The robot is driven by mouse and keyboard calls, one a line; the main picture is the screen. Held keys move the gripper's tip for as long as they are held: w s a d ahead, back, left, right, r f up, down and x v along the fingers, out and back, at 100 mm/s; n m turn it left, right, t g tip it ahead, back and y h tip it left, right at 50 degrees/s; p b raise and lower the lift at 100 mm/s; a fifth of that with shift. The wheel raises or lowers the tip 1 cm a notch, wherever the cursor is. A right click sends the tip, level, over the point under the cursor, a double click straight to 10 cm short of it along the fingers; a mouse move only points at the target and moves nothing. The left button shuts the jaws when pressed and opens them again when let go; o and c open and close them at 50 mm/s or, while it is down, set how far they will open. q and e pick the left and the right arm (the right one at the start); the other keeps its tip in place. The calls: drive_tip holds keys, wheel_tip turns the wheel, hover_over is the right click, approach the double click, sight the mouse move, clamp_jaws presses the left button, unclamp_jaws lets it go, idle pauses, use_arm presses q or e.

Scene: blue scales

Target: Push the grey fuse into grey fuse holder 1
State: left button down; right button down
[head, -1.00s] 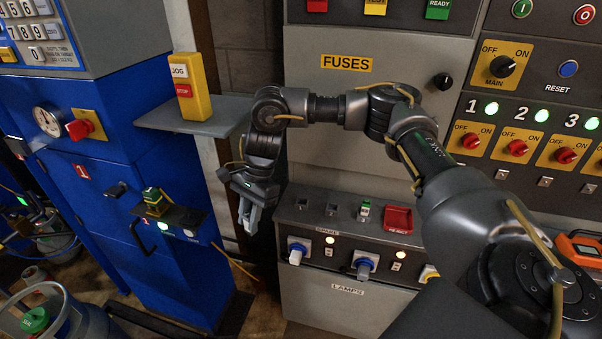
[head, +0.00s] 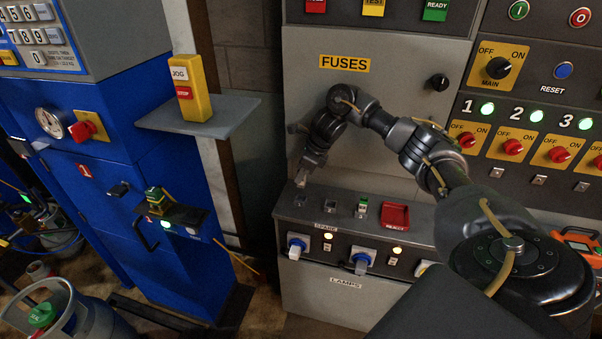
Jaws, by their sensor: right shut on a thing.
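My right gripper (head: 302,178) is just above the left end of the grey shelf below the FUSES panel, pointing down. It is shut on the grey fuse, which shows only as a small pale piece at the fingertips and is mostly hidden. The shelf has a row of small dark holders: the leftmost (head: 300,201) is just below my fingertips, and another (head: 330,207) is to its right. I cannot read which holder is number 1. My left gripper is not in view.
A red reject tray (head: 395,216) sits on the shelf to the right. Lamp knobs (head: 361,262) are on the front below. The blue scale cabinet (head: 150,200) is further left.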

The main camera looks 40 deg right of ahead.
sight(302, 186)
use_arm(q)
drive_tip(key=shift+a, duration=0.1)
